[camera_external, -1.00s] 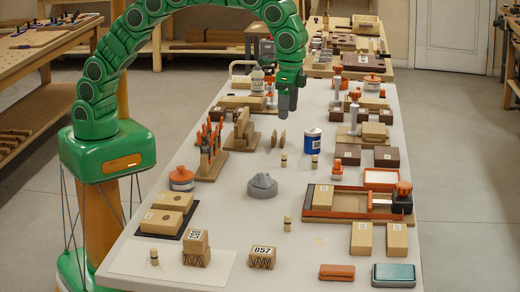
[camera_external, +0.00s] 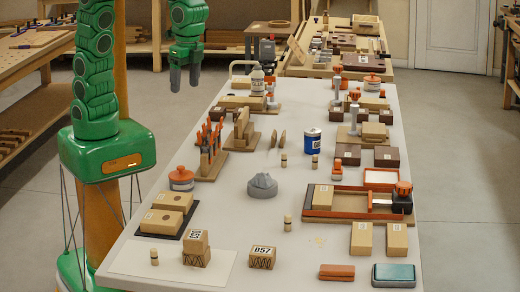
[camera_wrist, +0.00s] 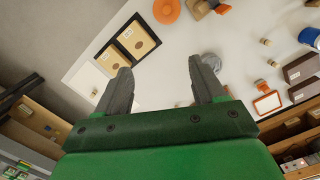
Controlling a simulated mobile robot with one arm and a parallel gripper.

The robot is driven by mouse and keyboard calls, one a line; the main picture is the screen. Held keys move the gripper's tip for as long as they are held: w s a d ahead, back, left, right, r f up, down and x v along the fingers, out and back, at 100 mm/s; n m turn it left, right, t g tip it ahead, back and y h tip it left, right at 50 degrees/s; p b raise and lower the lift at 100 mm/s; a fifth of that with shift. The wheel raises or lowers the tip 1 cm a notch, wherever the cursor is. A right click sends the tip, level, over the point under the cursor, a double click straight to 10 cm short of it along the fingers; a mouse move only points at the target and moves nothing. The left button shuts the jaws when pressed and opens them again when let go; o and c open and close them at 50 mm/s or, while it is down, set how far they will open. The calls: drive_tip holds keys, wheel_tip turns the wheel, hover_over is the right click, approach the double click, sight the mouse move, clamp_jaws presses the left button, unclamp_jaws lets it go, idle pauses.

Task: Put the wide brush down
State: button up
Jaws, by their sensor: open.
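My gripper (camera_external: 185,80) is open and empty, raised in the air past the left edge of the bench. In the wrist view its two grey fingers (camera_wrist: 160,70) stand wide apart with nothing between them. I cannot make out for sure which thing is the wide brush; none is in my gripper. A rack with orange-handled tools (camera_external: 211,140) stands on the left part of the bench. A wooden stand with upright tan pieces (camera_external: 241,133) is just behind it, and two thin tan pieces (camera_external: 277,139) stand to its right.
The white bench top (camera_external: 330,240) has bare room in its middle and front. A grey lump (camera_external: 262,186), a blue can (camera_external: 312,141) and an orange-lidded jar (camera_external: 181,178) stand on it. An orange-edged tray (camera_external: 350,212) lies at the right. Boxes (camera_external: 195,248) stand in front.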

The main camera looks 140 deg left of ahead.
drive_tip(key=s+d+f+m, duration=0.1)
drive_tip(key=s+d, duration=0.3)
drive_tip(key=s, duration=0.5)
drive_tip(key=s+d+f+m, duration=0.1)
drive_tip(key=s+d, duration=0.3)
drive_tip(key=s, duration=0.5)
drive_tip(key=s+d+f+m, duration=0.1)
drive_tip(key=s+d, duration=0.3)
drive_tip(key=s, duration=0.5)
drive_tip(key=shift+f+g, duration=0.3)
drive_tip(key=shift+f, duration=0.15)
